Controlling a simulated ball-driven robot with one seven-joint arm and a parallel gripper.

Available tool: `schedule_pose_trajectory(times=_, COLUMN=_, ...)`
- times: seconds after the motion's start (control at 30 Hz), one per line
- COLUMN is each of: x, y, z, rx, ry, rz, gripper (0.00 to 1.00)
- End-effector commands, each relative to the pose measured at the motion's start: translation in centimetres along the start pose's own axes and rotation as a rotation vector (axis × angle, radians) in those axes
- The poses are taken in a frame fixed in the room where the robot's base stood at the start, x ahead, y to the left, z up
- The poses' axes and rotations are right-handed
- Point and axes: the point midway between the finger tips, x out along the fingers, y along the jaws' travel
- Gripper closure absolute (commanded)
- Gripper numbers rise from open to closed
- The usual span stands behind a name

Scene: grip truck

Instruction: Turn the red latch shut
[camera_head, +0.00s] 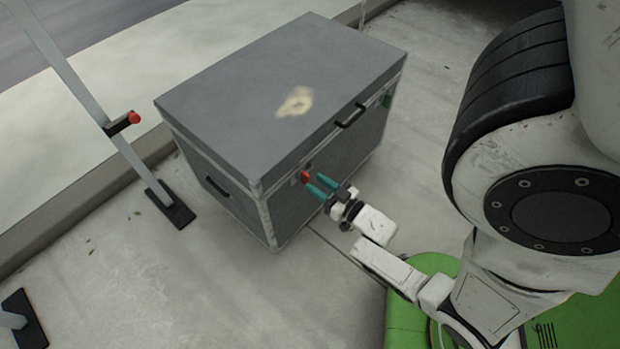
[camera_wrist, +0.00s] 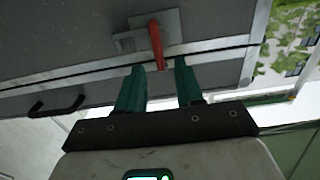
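The red latch (camera_head: 306,177) is on the front face of a grey case (camera_head: 250,85), near the seam below its lid. In the wrist view the latch (camera_wrist: 156,46) is a red lever on a grey plate (camera_wrist: 168,27), lying across the seam. My gripper (camera_head: 321,187) has teal fingers pointing at the latch. In the wrist view my gripper (camera_wrist: 157,70) is open, with a gap between the fingers.
The case has a black handle (camera_head: 351,115) on its front and another on its side (camera_head: 216,186). A metal stand with a red knob (camera_head: 134,117) leans at the left. The concrete floor (camera_head: 110,270) left of the case is mostly clear.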

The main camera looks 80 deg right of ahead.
Motion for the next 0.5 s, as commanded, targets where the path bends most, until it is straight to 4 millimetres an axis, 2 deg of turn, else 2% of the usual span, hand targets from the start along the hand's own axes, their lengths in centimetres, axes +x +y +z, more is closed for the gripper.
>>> schedule_pose_trajectory(times=0.1, x=1.9, y=0.0, z=0.0, rx=0.000, ry=0.003, rz=0.000, gripper=0.64)
schedule_pose_trajectory(times=0.2, x=2.8, y=0.0, z=0.0, rx=0.000, ry=0.001, rz=-0.001, gripper=0.64)
schedule_pose_trajectory(times=0.5, x=3.6, y=0.0, z=0.0, rx=0.000, ry=-0.001, rz=0.000, gripper=0.64)
